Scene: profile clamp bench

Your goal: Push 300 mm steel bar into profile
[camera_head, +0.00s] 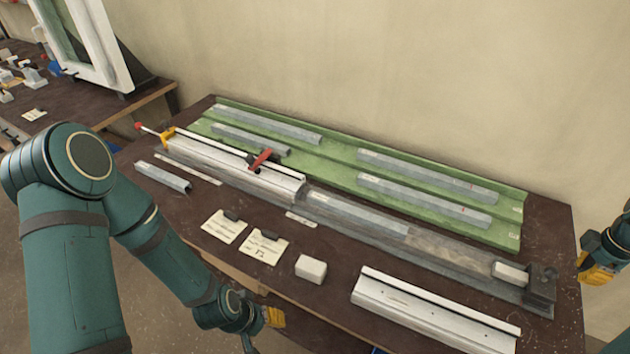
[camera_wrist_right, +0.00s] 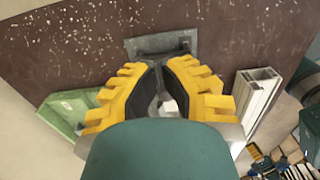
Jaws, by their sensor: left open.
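The white profile (camera_head: 230,170) lies along the bench under a red-handled clamp (camera_head: 262,160). A grey steel bar (camera_head: 357,213) lies in line with it on the grey rail, its left end at the profile's right end; I cannot tell whether it is inside. My left gripper (camera_head: 272,317) is open and empty at the bench's front edge, away from the bar. My right gripper (camera_head: 597,268) is beyond the bench's right end. In the right wrist view its fingers (camera_wrist_right: 162,72) are close together with a narrow gap; what lies between is unclear.
A dark end stop (camera_head: 541,284) with a white block (camera_head: 511,272) stands at the rail's right end. A green tray (camera_head: 330,150) with several bars lies behind. A loose white profile (camera_head: 430,318), a small white block (camera_head: 311,268) and cards (camera_head: 262,247) lie in front.

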